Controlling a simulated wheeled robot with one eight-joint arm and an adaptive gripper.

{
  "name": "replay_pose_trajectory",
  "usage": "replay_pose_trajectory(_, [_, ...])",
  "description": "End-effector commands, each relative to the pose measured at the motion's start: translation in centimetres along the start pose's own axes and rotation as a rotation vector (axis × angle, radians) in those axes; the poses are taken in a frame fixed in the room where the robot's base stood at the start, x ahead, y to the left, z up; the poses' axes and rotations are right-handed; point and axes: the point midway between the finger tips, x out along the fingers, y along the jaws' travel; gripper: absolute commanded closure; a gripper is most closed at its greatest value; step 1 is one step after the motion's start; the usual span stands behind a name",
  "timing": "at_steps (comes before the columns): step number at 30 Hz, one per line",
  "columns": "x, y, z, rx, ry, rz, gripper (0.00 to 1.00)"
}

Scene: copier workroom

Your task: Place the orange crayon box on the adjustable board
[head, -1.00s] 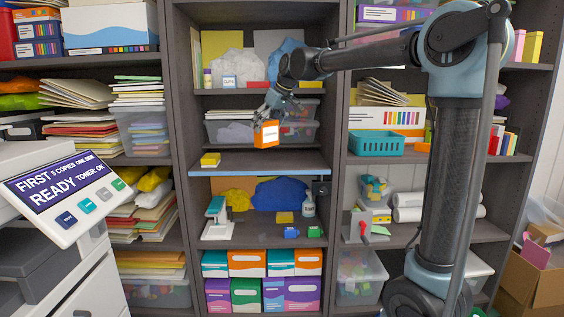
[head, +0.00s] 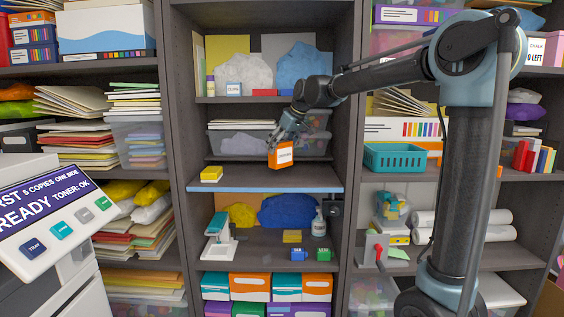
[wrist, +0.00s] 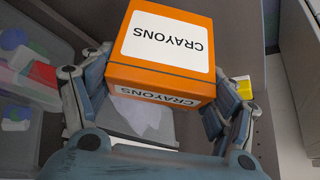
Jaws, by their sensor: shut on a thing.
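The orange crayon box (head: 281,156) has a white label and is held slightly tilted. My gripper (head: 284,141) is shut on it from above and behind in the head view. In the wrist view the crayon box (wrist: 165,50) sits between the finger links, its "CRAYONS" labels upside down. The adjustable board (head: 255,185) is the grey shelf with a blue front edge in the middle bay. The box appears just above the board's surface, right of its middle. I cannot tell how far in over the board it is.
A small yellow box (head: 211,173) stands at the board's left end. Clear bins (head: 314,143) stand behind the box on the shelf. Dark uprights bound the bay on both sides. A teal basket (head: 395,157) is in the right bay. The board's front middle looks clear.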

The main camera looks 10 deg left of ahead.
Motion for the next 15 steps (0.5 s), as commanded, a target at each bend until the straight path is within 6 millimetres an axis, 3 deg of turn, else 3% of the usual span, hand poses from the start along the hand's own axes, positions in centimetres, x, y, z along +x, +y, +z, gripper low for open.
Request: replay_pose_trajectory(15, [3.9,0.0,2.5,0.000,0.000,0.000,0.52])
